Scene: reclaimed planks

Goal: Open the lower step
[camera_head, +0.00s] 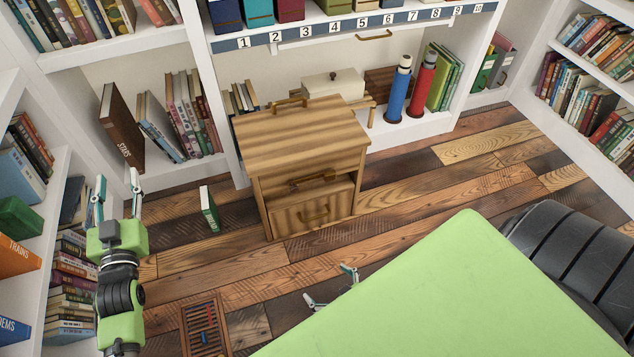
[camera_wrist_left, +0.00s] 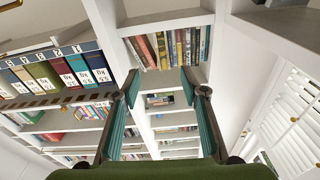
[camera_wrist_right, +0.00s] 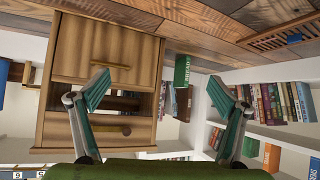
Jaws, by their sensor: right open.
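The wooden step cabinet (camera_head: 300,138) stands on the plank floor against the shelves. Its lower step front (camera_head: 310,212) has a bar handle, and a dark gap shows above that front. The right wrist view shows the cabinet upside down, with the lower step front (camera_wrist_right: 85,45) and its handle (camera_wrist_right: 97,61) at the top and a dark opening below. My right gripper (camera_head: 326,283) is open and empty in front of the cabinet, apart from the handle; its arm is mostly hidden. My left gripper (camera_head: 118,196) is open and empty at the left, near the bookshelves.
A green book (camera_head: 209,209) stands on the floor left of the cabinet. A floor vent (camera_head: 204,325) lies nearer. Bookshelves enclose the left, back and right. A blue tube (camera_head: 397,90) and red tube (camera_head: 422,85) stand behind right. The floor right of the cabinet is clear.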

